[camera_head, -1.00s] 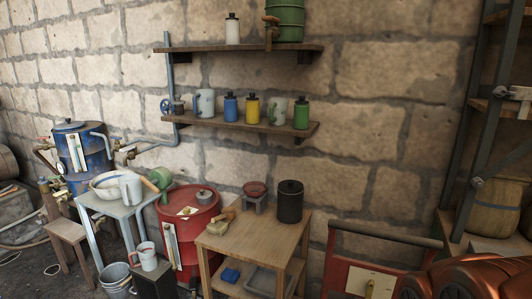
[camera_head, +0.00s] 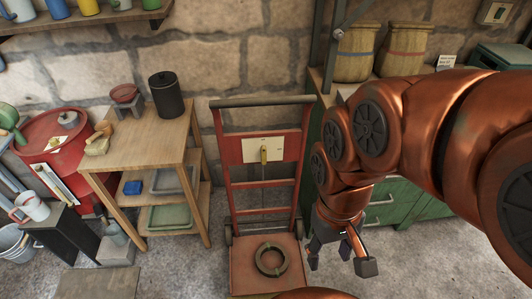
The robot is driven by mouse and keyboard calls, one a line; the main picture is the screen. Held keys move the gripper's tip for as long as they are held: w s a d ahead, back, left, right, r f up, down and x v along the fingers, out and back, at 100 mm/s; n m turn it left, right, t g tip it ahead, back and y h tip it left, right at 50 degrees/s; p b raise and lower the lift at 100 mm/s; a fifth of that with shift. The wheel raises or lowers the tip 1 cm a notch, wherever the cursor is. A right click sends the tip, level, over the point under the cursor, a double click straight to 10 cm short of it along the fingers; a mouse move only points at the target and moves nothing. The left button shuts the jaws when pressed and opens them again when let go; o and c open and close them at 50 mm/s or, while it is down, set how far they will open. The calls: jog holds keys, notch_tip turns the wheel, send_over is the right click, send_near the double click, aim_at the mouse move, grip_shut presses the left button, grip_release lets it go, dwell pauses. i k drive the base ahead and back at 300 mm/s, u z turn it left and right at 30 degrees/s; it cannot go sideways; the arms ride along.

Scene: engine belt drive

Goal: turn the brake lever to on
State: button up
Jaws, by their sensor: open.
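A red hand truck (camera_head: 233,207) stands upright against the stone wall, left of my arm. A pale plate (camera_head: 278,149) is fixed to its upper frame. A small yellow lever (camera_head: 264,154) stands on that plate, pointing roughly up and down; it looks like the brake lever, but any markings are too small to read. My gripper (camera_head: 339,262) hangs at the end of my copper-coloured arm, right of the hand truck and lower than the plate. Its fingers are spread and empty, apart from the lever.
A dark ring (camera_head: 271,260) lies on the hand truck's base. A wooden table (camera_head: 148,125) with a black canister (camera_head: 167,94) stands to the left. A green cabinet (camera_head: 400,207) with sacks (camera_head: 357,52) on top is behind my arm. Bare floor shows left of the hand truck.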

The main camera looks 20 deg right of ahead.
aim_at(264, 151)
jog(key=u, duration=1.3)
jog(key=k, duration=0.75)
jog(key=u, duration=0.25)
